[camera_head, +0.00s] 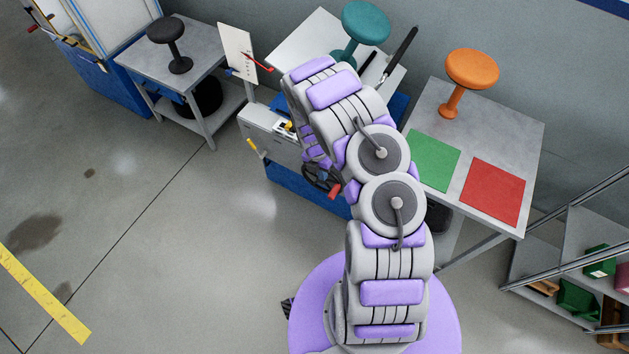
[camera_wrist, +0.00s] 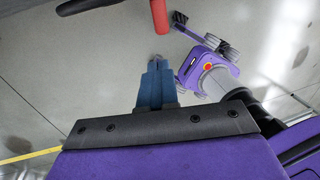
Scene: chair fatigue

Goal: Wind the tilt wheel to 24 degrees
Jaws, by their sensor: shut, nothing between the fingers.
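The tilt wheel (camera_head: 316,176) is a dark spoked handwheel with a red handle (camera_head: 336,190), on the front of the grey test machine (camera_head: 262,133). The machine's pale tilting table (camera_head: 300,38) slopes and bears a teal stool (camera_head: 365,24). An upright white board (camera_head: 236,50) with a red pointer (camera_head: 256,62) stands at its left; its marks are too small to read. In the wrist view the red handle (camera_wrist: 160,18) and part of the dark wheel rim (camera_wrist: 82,6) show at the top. My gripper (camera_wrist: 157,62) is shut and empty, just short of the handle and apart from it in the picture. My arm hides it in the head view.
At right a grey table (camera_head: 425,112) carries an orange stool (camera_head: 472,70), a green mat (camera_head: 432,160) and a red mat (camera_head: 492,192). A black stool (camera_head: 166,42) stands on the left table (camera_head: 205,50). A shelf (camera_head: 535,262) is at lower right. Floor at left is clear.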

